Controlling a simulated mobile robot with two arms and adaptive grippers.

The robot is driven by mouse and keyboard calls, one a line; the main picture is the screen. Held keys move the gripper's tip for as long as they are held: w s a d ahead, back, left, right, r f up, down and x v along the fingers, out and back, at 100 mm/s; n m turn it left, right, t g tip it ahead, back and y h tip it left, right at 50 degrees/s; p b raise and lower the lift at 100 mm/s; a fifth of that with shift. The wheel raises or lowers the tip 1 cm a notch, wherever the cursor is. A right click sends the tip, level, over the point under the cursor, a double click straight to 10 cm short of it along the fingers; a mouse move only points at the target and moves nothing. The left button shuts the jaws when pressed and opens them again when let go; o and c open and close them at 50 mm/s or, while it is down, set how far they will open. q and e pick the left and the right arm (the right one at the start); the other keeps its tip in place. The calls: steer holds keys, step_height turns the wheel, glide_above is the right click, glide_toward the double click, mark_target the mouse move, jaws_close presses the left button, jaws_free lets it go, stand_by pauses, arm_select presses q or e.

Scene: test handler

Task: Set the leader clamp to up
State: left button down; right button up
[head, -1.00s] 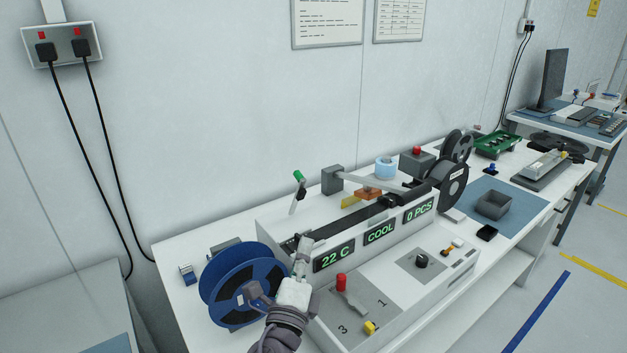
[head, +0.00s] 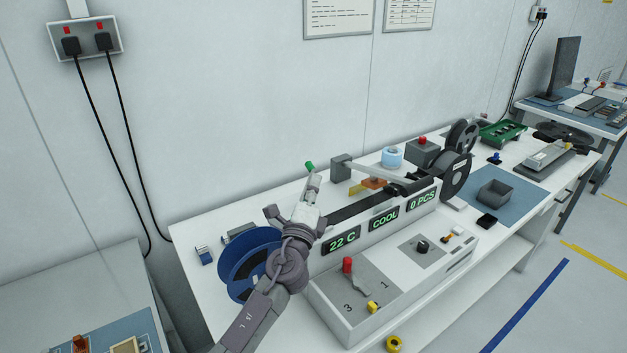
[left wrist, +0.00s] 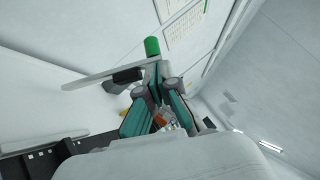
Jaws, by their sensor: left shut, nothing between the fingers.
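The green-tipped lever (head: 309,167), which looks like the leader clamp, stands at the left end of the long machine. Its green tip points up, leaning slightly; its lower part is hidden by my gripper. My left gripper (head: 312,188) is shut and empty, right at the lever in the head view; I cannot tell whether it touches. In the left wrist view, the green tip (left wrist: 152,46) shows just beyond my fingertips (left wrist: 164,84). My right gripper is not in view.
A blue reel (head: 240,262) is beside my left arm. The machine front has displays, a red-topped lever (head: 347,265) and a black knob (head: 422,246). A grey block with a bar (head: 342,167) stands right of the green tip. The wall is close behind.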

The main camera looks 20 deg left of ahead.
arm_select(q)
steer(key=shift+w+f, duration=0.1)
steer(key=shift+w, duration=0.2)
steer(key=shift+w+a+r, duration=0.25)
steer(key=shift+a+r, duration=0.3)
